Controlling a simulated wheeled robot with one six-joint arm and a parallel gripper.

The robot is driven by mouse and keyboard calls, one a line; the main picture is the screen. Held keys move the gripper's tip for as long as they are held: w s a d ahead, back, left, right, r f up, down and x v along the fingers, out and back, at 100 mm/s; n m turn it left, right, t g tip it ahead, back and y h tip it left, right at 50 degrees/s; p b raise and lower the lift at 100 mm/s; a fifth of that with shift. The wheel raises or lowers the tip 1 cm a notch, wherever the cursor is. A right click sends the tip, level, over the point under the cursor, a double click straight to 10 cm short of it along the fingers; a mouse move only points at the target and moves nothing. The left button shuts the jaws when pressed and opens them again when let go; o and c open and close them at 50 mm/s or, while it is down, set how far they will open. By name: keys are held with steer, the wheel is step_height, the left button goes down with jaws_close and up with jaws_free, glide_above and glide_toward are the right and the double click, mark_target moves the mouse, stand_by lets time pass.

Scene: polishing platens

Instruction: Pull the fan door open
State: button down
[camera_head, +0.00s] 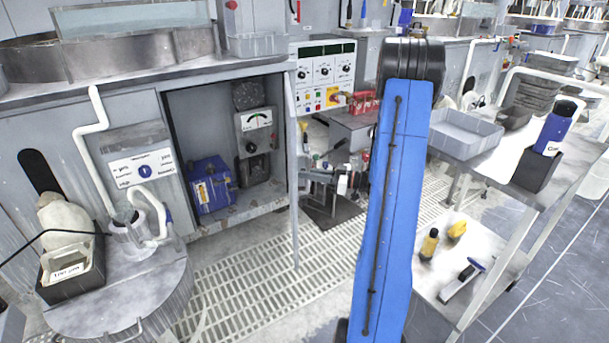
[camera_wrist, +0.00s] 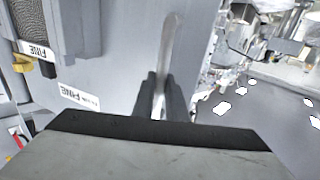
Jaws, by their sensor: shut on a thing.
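In the wrist view a pale upright bar handle (camera_wrist: 168,45) stands on a flat grey panel (camera_wrist: 120,60), which looks like the fan door. My gripper (camera_wrist: 158,96) is shut on the lower part of this handle, with a dark finger on either side of it. The panel's right edge runs close beside the handle. In the head view my blue arm crosses the middle, and my gripper and the handle cannot be made out there. Whether the door is ajar cannot be told.
In the wrist view, labels reading FINE (camera_wrist: 78,97) are on the left. In the head view, an open cabinet bay holds a blue box (camera_head: 211,186). A metal trolley (camera_head: 478,150) with trays and bottles stands right. Grated floor (camera_head: 250,265) lies between them.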

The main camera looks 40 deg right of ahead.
steer(key=shift+d, duration=0.1)
steer(key=c, duration=1.8)
jaws_free()
steer(key=shift+w, duration=0.1)
steer(key=shift+o, duration=0.2)
steer(key=shift+r, duration=0.1)
step_height(320, 180, up, 10)
steer(key=shift+f, duration=0.1)
